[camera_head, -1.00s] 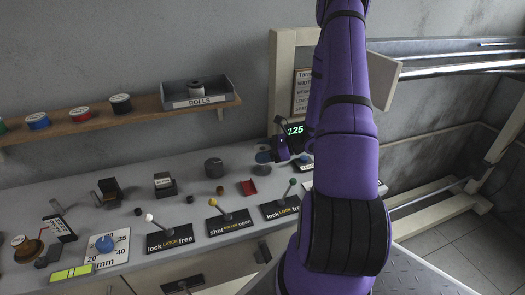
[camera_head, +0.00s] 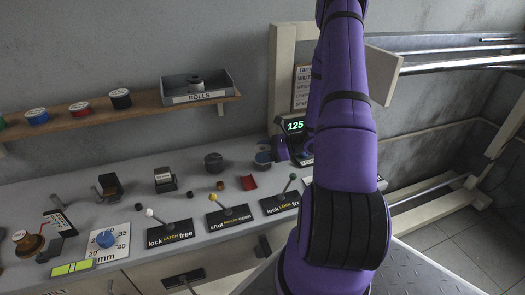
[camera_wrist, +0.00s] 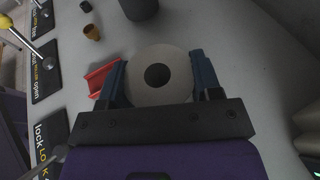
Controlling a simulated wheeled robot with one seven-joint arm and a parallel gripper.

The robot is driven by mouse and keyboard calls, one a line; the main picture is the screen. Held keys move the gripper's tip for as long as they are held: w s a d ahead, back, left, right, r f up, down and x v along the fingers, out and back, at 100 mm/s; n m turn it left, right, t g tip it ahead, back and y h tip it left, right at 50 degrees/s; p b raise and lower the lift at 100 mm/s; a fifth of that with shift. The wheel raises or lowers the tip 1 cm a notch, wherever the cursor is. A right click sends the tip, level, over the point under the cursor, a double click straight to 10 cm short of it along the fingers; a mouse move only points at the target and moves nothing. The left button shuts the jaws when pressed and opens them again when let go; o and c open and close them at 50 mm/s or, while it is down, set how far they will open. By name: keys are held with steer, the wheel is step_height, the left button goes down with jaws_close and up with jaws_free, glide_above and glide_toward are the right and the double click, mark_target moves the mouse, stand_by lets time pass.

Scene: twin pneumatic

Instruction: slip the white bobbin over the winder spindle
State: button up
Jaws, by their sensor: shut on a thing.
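The white bobbin (camera_wrist: 176,76), a pale disc with a dark central hole, sits between the two blue fingers of my gripper (camera_wrist: 160,82) in the wrist view. The gripper is shut on it, with the disc's face toward the camera. In the head view my gripper (camera_head: 263,160) is at the right part of the bench, beside the red tray. The bobbin is too small there to make out clearly. I cannot identify the winder spindle with certainty in either view.
A red tray (camera_head: 248,183) lies close to the gripper, with a dark cylinder (camera_head: 213,162) behind it. Labelled levers (camera_head: 228,216) line the bench front. A lit display (camera_head: 294,125) stands behind the wrist. A shelf (camera_head: 145,115) holds spools and a ROLLS box (camera_head: 196,98).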

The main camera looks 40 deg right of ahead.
steer(key=shift+f, duration=1)
steer(key=o, duration=1)
steer(key=v, duration=1.1)
steer(key=shift+a, duration=0.1)
